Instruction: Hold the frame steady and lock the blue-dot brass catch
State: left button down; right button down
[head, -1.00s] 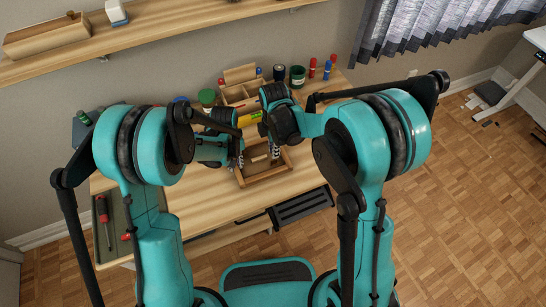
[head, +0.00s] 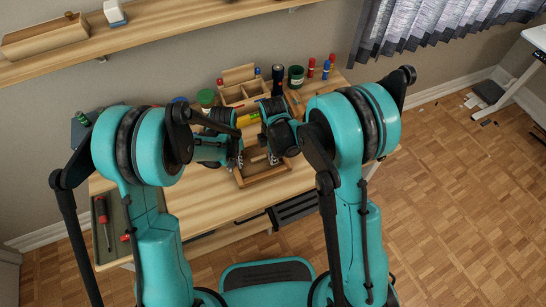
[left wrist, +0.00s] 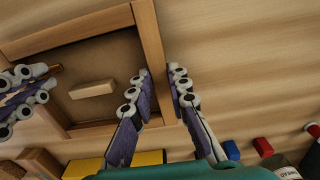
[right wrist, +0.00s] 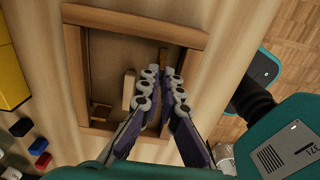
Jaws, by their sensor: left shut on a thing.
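The wooden frame (head: 262,181) lies on the desk in front of me. My left gripper (left wrist: 161,80) is shut on one side wall of the frame (left wrist: 150,35), with a finger on each side. My right gripper (right wrist: 163,75) is over the frame (right wrist: 185,35) near the opposite side. Its fingertips are close together, beside a small brass piece (right wrist: 163,57). I cannot tell whether they grip that piece. A second brass piece (right wrist: 101,114) shows in a corner of the frame. No blue dot can be made out. A pale wooden bar (left wrist: 92,88) lies inside the frame.
Behind the frame are a yellow box (right wrist: 12,75), a wooden organiser (head: 238,94), a green jar (head: 296,76) and red and blue markers (head: 326,69). A tray with a red screwdriver (head: 103,214) is at the left.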

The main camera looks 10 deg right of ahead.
jog(key=shift+m, duration=0.4)
jog(key=m, duration=0.3)
jog(key=shift+m, duration=0.3)
jog(key=m, duration=0.4)
jog(key=shift+m, duration=0.3)
jog(key=m, duration=0.4)
jog(key=shift+m, duration=2.5)
jog(key=c, duration=2)
grip_release()
jog(key=shift+r, duration=0.1)
